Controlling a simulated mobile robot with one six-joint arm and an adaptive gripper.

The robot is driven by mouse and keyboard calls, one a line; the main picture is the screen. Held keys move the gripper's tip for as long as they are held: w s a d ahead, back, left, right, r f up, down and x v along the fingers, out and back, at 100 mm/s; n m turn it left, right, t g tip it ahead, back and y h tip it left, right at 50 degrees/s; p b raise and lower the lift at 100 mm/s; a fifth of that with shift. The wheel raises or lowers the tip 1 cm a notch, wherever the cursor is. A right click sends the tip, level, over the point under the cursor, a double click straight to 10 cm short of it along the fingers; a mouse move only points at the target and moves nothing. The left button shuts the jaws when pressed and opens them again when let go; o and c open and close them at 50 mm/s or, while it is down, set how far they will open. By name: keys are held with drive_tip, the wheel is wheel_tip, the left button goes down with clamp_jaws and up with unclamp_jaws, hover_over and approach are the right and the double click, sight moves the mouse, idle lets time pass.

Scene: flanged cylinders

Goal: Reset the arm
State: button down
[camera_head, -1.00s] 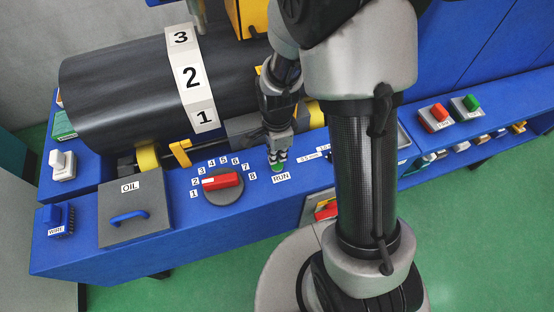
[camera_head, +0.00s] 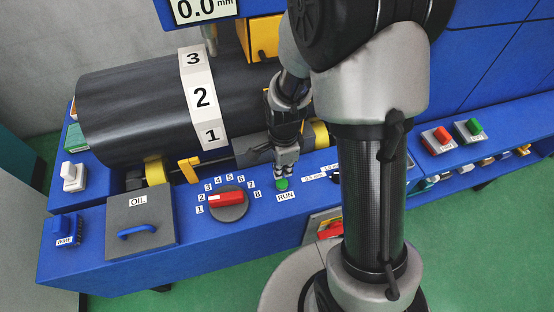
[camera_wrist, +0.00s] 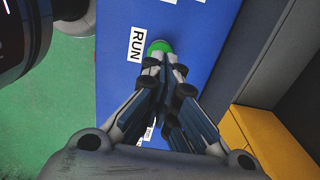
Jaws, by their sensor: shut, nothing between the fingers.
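My gripper (camera_head: 286,172) is shut and empty, pointing down over the blue machine panel (camera_head: 110,262). Its fingertips are right by the green RUN button (camera_head: 282,184), which shows just below them in the head view. In the wrist view my gripper (camera_wrist: 168,70) has its fingers together, and the green button (camera_wrist: 160,46) shows just beyond the tips, partly hidden by them. I cannot tell whether the fingertips touch the button. The RUN label (camera_wrist: 136,44) is beside the button.
A red selector knob (camera_head: 226,198) sits left of the button. A dark cylinder (camera_head: 130,110) with a numbered white band (camera_head: 202,97) lies behind. The OIL lid (camera_head: 154,215) is at the left. Red (camera_head: 437,140) and green (camera_head: 468,130) switches stand at the right.

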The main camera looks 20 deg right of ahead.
drive_tip(key=s+r+n+t, duration=0.2)
drive_tip(key=s+r+n, duration=0.5)
drive_tip(key=r, duration=0.5)
drive_tip(key=s+r+n+t, duration=0.2)
drive_tip(key=s+r+n, duration=0.6)
drive_tip(key=r+n, duration=0.3)
wheel_tip(320, 180, up, 2)
drive_tip(key=shift+s+r+t, duration=0.1)
drive_tip(key=shift+s+t, duration=0.05)
drive_tip(key=shift+t, duration=0.15)
drive_tip(key=shift+d, duration=0.1)
